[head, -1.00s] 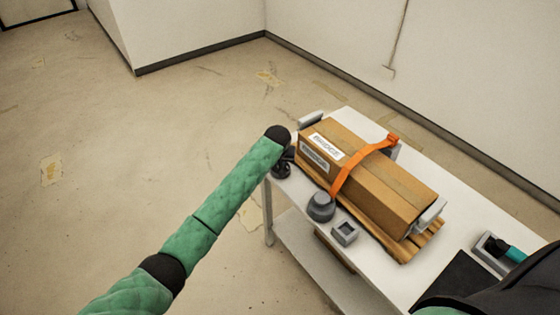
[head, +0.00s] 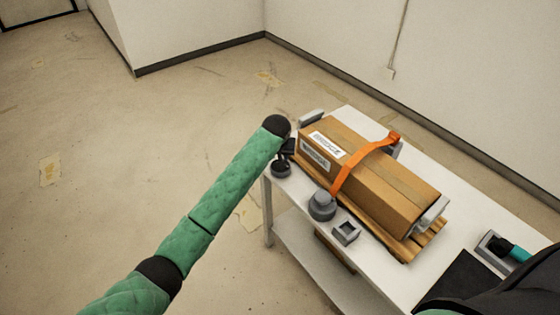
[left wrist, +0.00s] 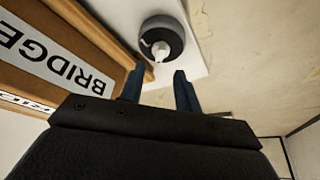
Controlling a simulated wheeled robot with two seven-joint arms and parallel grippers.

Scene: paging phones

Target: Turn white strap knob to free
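A round dark dial with a small white knob (left wrist: 160,50) on top shows in the left wrist view, just beyond my fingertips. In the head view this dark dial (head: 281,169) sits at the left end of the white table. My left gripper (left wrist: 157,78) is open and empty, its two blue-grey fingers apart and pointing toward the dial, not around it. In the head view the left gripper (head: 287,149) is partly hidden by my arm, above the dial. An orange strap (head: 363,164) crosses a brown box labelled BRIDGE (head: 400,190). My right gripper is not visible.
The box lies on wooden slats (head: 425,241) on the white table (head: 375,283). A grey round knob (head: 321,205) and a grey square socket (head: 345,232) stand along the near edge. A grey holder with a teal piece (head: 517,253) is at the right. Floor left of the table is clear.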

